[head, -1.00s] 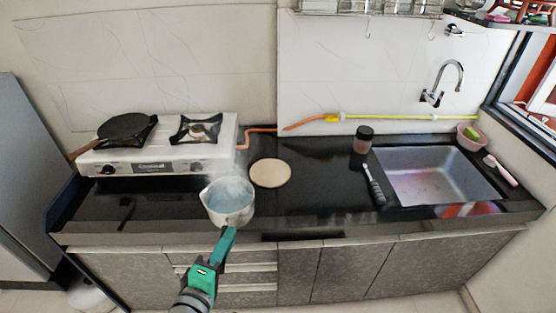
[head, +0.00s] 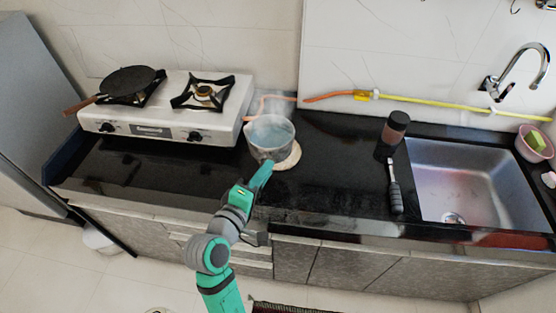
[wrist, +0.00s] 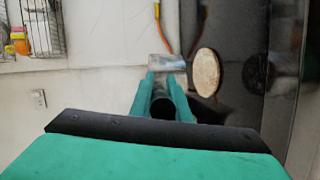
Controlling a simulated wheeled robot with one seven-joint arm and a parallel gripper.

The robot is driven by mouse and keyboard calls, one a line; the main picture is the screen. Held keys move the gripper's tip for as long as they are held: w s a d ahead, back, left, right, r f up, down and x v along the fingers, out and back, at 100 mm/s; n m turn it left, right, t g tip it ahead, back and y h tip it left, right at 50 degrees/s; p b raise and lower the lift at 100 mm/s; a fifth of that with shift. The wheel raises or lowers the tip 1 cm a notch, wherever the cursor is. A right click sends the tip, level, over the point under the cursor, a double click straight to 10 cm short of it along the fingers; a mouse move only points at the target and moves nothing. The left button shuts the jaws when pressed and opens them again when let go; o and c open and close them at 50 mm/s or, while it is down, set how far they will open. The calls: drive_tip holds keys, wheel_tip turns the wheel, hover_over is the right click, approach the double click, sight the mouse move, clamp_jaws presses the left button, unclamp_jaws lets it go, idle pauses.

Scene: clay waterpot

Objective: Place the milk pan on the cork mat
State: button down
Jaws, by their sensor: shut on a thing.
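The milk pan (head: 270,138), a light metal pot with bluish contents, is upright over the counter. My gripper (head: 266,167) is shut on its handle, at the pan's near side. In the wrist view, a grey part of the pan (wrist: 168,62) shows beyond my fingers (wrist: 166,80). The round tan cork mat (head: 290,160) lies on the black counter, its far-left part hidden behind the pan in the head view. The wrist view shows the mat (wrist: 206,73) to the right of the pan, apart from it in the picture. The pan's exact height above the mat is unclear.
A white gas stove (head: 160,122) with a dark frying pan (head: 127,80) stands left of the milk pan. Bare counter lies between mat and jar.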

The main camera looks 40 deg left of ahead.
sight(277, 154)
drive_tip(key=w, duration=0.1)
drive_tip(key=w+a+f, duration=0.1)
drive_tip(key=w, duration=0.1)
drive_tip(key=w+a+f, duration=0.1)
drive_tip(key=shift+w+a+f, duration=0.15)
drive_tip(key=shift+w+f, duration=0.05)
drive_tip(key=w+f, duration=0.1)
drive_tip(key=f, duration=0.1)
drive_tip(key=w+a+f, duration=0.1)
drive_tip(key=w+f, duration=0.1)
drive_tip(key=w+a+f, duration=0.1)
drive_tip(key=f, duration=0.1)
drive_tip(key=shift+w+a, duration=0.1)
drive_tip(key=shift+w, duration=0.1)
drive_tip(key=f, duration=0.3)
drive_tip(key=shift+w, duration=0.2)
drive_tip(key=shift+s+a, duration=0.25)
drive_tip(key=shift+w+d+f, duration=0.1)
drive_tip(key=shift+d, duration=0.1)
drive_tip(key=c, duration=1.7)
unclamp_jaws()
drive_tip(key=shift+d, duration=0.2)
drive_tip(key=shift+a, duration=0.1)
